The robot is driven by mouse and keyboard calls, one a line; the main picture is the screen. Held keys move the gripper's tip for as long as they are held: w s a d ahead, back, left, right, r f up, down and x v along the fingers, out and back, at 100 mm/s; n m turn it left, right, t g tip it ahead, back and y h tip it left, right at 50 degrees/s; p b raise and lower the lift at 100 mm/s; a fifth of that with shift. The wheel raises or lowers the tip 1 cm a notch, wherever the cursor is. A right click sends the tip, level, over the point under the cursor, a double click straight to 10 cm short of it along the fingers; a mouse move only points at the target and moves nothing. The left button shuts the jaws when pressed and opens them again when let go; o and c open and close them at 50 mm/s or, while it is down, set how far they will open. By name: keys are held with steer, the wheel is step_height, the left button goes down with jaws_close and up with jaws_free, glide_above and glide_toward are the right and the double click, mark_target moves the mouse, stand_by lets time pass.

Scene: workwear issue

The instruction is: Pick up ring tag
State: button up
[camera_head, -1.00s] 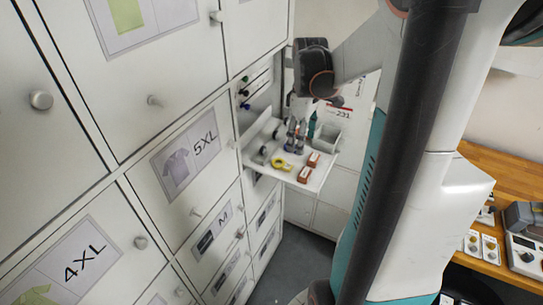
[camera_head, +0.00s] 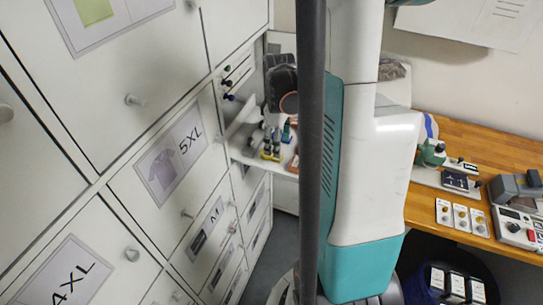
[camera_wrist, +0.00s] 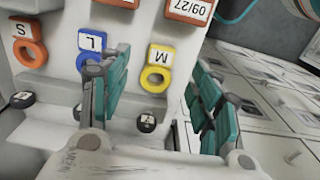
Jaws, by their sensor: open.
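In the wrist view a yellow ring tag marked M (camera_wrist: 157,68) lies on a white shelf (camera_wrist: 50,120). Its ring end points toward me. My gripper (camera_wrist: 160,75) is open, with one teal finger on each side of this tag, and nothing is gripped. A blue ring tag marked L (camera_wrist: 90,45) is partly hidden behind the left finger. An orange ring tag marked S (camera_wrist: 30,48) lies further left. In the head view my gripper (camera_head: 271,145) is over the shelf, above a small yellow patch of tag.
Two orange-framed labels (camera_wrist: 190,10) stand beyond the tags. Small dark round pegs (camera_wrist: 146,122) are nearer the shelf edge. White lockers (camera_head: 165,165) line the left. A wooden bench (camera_head: 480,150) with devices is at the right.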

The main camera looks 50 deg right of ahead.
step_height(320, 180, down, 5)
steer(key=shift+a+r, duration=0.1)
stand_by(0.3)
steer(key=c, duration=0.9)
